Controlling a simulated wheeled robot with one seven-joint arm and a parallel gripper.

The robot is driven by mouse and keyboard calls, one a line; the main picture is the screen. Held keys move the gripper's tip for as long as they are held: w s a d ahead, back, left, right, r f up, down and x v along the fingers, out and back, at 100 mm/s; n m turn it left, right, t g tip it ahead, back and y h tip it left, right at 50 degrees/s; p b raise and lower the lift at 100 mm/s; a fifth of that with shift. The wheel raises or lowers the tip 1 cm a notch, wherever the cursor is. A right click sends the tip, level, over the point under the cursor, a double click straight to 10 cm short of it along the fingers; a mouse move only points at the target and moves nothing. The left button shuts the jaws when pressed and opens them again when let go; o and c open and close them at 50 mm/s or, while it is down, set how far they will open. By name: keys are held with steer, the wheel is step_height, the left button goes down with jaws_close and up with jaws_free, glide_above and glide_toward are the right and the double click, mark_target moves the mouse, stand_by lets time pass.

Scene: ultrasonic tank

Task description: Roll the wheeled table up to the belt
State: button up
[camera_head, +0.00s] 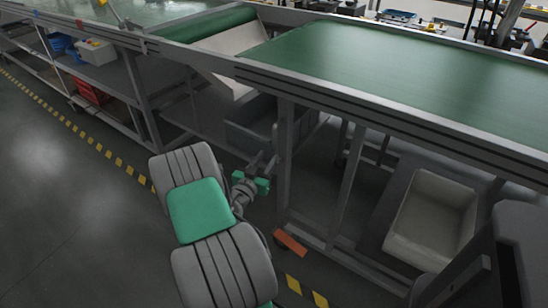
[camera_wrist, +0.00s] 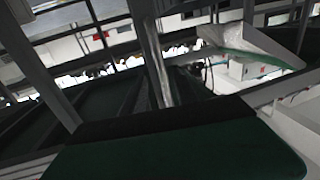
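The green belt (camera_head: 410,82) runs across the upper right of the head view in a grey metal frame. A long bench with a lower shelf (camera_head: 118,72) stands at the left. I cannot tell for sure which piece is the wheeled table. My gripper (camera_head: 264,162) is beyond my grey and green arm, close to an upright post of the belt frame (camera_head: 285,145). Its fingers are small and dark there, so I cannot tell whether they are apart or touch anything. The wrist view shows metal posts and dark surfaces, but no clear fingertips.
A dark bin (camera_head: 252,125) sits under the belt, and a pale grey bin (camera_head: 433,215) is at the right. An orange block (camera_head: 290,243) is low on the frame. Red crates (camera_head: 90,92) are under the left bench. The floor (camera_head: 60,200) at lower left is clear, with yellow-black tape.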

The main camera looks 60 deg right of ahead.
mark_target(274, 148)
steer(key=d, duration=0.7)
steer(key=shift+w+r, duration=0.1)
steer(key=shift+r, duration=0.05)
steer(key=shift+a, duration=0.1)
jaws_close()
stand_by(1.0)
